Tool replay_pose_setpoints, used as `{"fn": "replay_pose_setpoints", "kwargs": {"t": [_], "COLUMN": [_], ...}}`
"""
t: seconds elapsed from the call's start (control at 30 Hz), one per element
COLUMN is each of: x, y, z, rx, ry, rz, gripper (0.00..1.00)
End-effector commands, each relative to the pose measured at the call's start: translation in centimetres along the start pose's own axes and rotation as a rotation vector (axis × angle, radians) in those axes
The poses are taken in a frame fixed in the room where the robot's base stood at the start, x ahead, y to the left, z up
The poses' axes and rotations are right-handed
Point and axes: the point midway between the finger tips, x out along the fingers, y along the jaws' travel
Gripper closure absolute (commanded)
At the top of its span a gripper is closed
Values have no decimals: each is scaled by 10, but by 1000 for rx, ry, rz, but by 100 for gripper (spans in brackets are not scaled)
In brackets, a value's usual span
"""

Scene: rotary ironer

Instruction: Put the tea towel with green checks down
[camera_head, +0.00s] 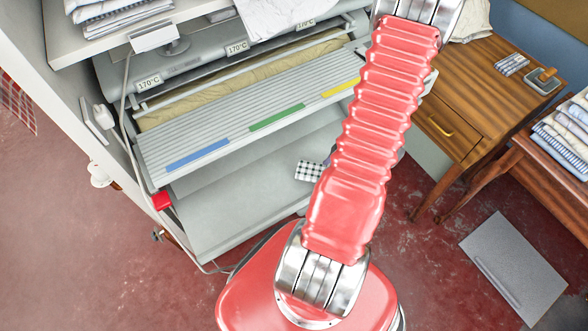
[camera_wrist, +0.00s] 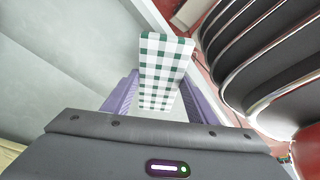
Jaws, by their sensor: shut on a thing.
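The tea towel with green checks (camera_wrist: 162,62) is a folded white strip with dark green squares. It stands out between the purple fingers of my gripper (camera_wrist: 155,95), which is shut on it. In the head view the towel (camera_head: 309,171) shows at the left of my red arm, over the pale lower tray (camera_head: 225,215) of the ironer. Most of my gripper is hidden behind the arm there. I cannot tell whether the towel touches the tray.
Above the tray is the ribbed feed board (camera_head: 215,125) with blue, green and yellow strips. A red button (camera_head: 161,201) sits at the ironer's left. A wooden desk (camera_head: 470,85) and a table with folded linen (camera_head: 565,130) stand at right. A grey plate (camera_head: 513,268) lies on the floor.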

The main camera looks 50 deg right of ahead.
Motion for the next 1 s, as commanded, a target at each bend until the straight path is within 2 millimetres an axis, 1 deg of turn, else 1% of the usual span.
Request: {"fn": "replay_pose_setpoints", "kwargs": {"t": [0.03,0.1,0.5,0.6,0.73,1.0], "x": [4,8,31,36,38,38], "y": [0,-1,0,0,0,0], "z": [-9,-19,-75,-86,-93,-93], "rx": [-4,-4,-3,-2,0,1], "ry": [0,1,0,0,0,0], "rz": [-2,-2,-1,-1,0,1], "gripper": [73,73,73,73,73,73]}}
